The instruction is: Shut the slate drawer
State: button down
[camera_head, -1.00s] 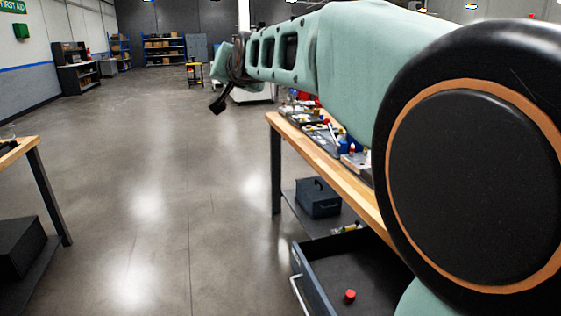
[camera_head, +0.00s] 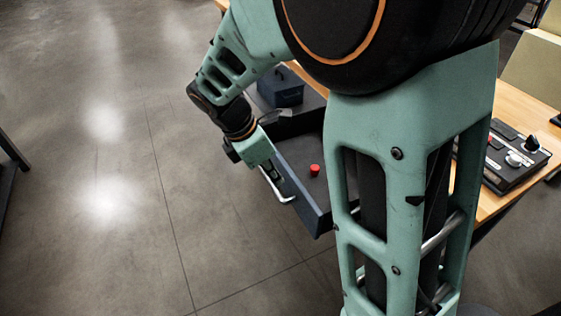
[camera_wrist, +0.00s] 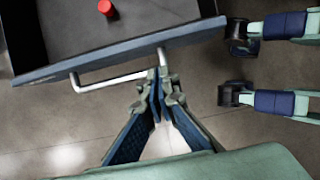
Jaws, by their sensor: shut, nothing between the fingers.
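The slate drawer (camera_head: 310,205) stands pulled out below the workbench, its inside in view. Its dark blue-grey front crosses the wrist view (camera_wrist: 120,54). A pale bar handle (camera_head: 277,190) runs along that front and also shows in the wrist view (camera_wrist: 105,85). A small red round object (camera_head: 315,170) lies inside the drawer. My gripper (camera_head: 270,170) is at the drawer front beside the handle. In the wrist view my gripper's fingertips (camera_wrist: 158,78) meet, empty, at the handle's right end; I cannot tell whether they touch it.
The wooden bench top (camera_head: 510,105) carries a black panel with knobs (camera_head: 510,158) at right. My arm hides part of the drawer and bench. The floor (camera_head: 90,190) left of the drawer is clear.

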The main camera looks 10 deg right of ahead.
jog(key=b, duration=0.2)
send_over(295, 203)
jog(key=a, duration=0.2)
notch_tip(295, 203, down, 9)
jog(key=shift+s+a+r, duration=0.15)
jog(key=shift+s+r, duration=0.05)
jog(key=shift+s, duration=0.05)
jog(key=w+d+p, duration=0.3)
jog(key=d, duration=0.6)
jog(key=w+d+p, duration=0.3)
jog(key=d, duration=0.7)
jog(key=w+d+p, duration=0.3)
jog(key=d, duration=0.6)
jog(key=shift+d+p, duration=0.2)
jog(key=shift+p, duration=0.1)
jog(key=shift+w+d+r, duration=0.1)
jog(key=shift+r, duration=0.3)
jog(key=p+v, duration=0.7)
jog(key=v, duration=0.2)
jog(key=shift+a, duration=0.5)
